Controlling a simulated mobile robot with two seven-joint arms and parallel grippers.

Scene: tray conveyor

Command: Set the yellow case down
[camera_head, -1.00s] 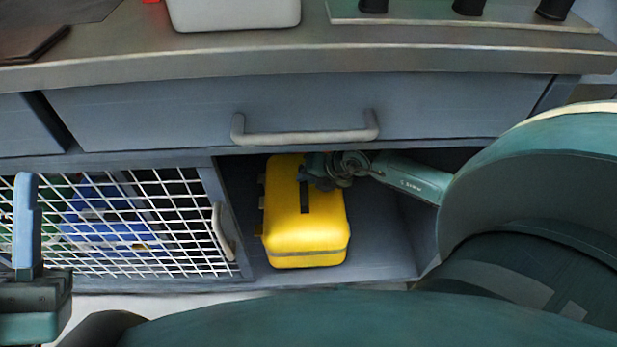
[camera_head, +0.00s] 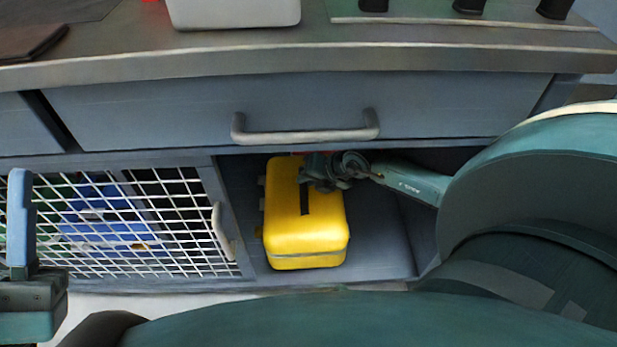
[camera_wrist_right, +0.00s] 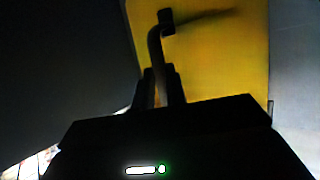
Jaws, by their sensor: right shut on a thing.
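The yellow case (camera_head: 305,225) is inside the open compartment under the drawer, with a dark strip on its top. It also fills much of the right wrist view (camera_wrist_right: 225,65). My right gripper (camera_head: 315,178) reaches in from the right and is shut on the case's dark handle (camera_wrist_right: 155,45) at its upper side. The gripper covers part of the handle, and I cannot tell whether the case's underside touches the compartment floor. One upright finger of my left gripper (camera_head: 22,215) shows at the left edge, away from the case; its opening is not clear.
The drawer (camera_head: 180,115) with a bar handle is directly above. A white mesh door (camera_head: 130,230) with blue and green items behind it is left of the case. Bare compartment floor (camera_head: 380,245) lies to its right. The counter (camera_head: 330,62) holds a white container (camera_head: 235,12).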

